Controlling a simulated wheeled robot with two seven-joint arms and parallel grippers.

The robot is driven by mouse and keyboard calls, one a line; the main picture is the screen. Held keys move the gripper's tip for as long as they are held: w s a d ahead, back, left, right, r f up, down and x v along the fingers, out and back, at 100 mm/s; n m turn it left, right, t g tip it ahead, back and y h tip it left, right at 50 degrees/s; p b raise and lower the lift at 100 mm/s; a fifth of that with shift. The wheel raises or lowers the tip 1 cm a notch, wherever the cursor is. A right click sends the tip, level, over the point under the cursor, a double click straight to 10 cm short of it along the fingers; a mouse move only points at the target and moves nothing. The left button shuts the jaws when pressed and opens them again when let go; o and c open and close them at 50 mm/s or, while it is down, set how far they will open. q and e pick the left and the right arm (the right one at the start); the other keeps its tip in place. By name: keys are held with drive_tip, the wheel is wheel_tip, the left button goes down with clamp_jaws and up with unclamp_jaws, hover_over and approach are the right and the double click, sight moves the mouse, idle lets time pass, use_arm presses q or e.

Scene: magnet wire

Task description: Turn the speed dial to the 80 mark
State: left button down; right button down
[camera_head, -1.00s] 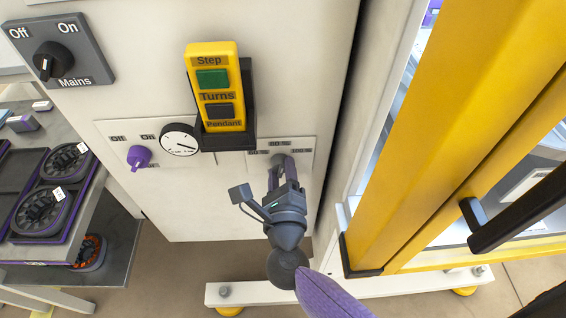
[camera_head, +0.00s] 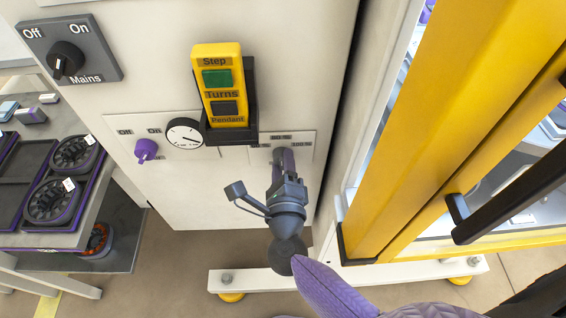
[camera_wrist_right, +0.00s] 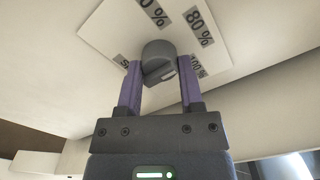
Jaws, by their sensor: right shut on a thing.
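The speed dial is a dark grey knob (camera_wrist_right: 158,60) on a white plate (camera_wrist_right: 105,32) with percent marks. In the right wrist view the 80 % mark (camera_wrist_right: 198,24) is up and right of the knob. The 100 % mark (camera_wrist_right: 197,66) is partly behind a finger, and another mark at the left is mostly hidden. My right gripper (camera_wrist_right: 158,75) is shut on the knob, one purple finger on each side. In the head view my right gripper (camera_head: 284,158) covers most of the dial. I cannot tell which mark the knob points to. My left gripper is not in view.
A yellow pendant (camera_head: 220,85) hangs in a black holder just above left of the dial plate. A round gauge (camera_head: 184,133), a purple knob (camera_head: 146,150) and the Mains switch (camera_head: 66,60) are further left. A yellow door frame (camera_head: 430,130) with a black handle (camera_head: 510,205) stands right.

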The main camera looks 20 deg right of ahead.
drive_tip(key=shift+c, duration=1.2)
unclamp_jaws()
drive_tip(key=p+v, duration=0.1)
drive_tip(key=v, duration=0.9)
